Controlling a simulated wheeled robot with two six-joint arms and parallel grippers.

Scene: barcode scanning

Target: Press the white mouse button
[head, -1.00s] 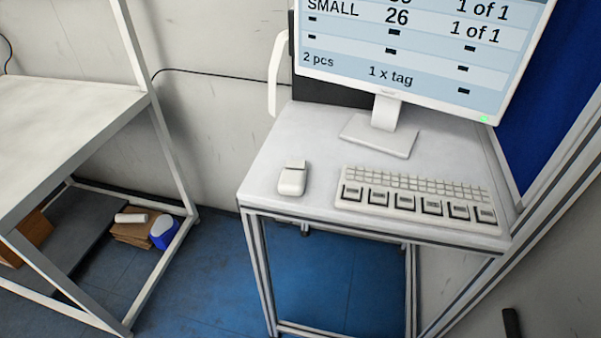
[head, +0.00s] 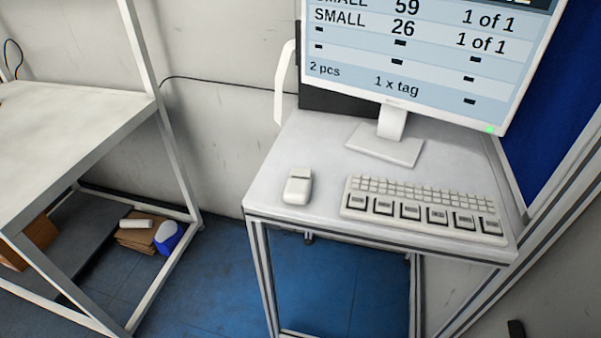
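The white mouse (head: 297,187) lies on the small white desk (head: 265,190), near its front left corner. A thin dark line crosses its top near the far end, where the button part is. Nothing touches or covers the mouse. Neither my left nor my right gripper shows in the head view.
A white keyboard (head: 425,208) lies right of the mouse. A monitor (head: 430,50) on a stand (head: 385,150) is behind. A white-framed table (head: 60,120) stands at left, with cardboard (head: 140,238) and a blue-and-white item (head: 168,237) below. Desk surface around the mouse is clear.

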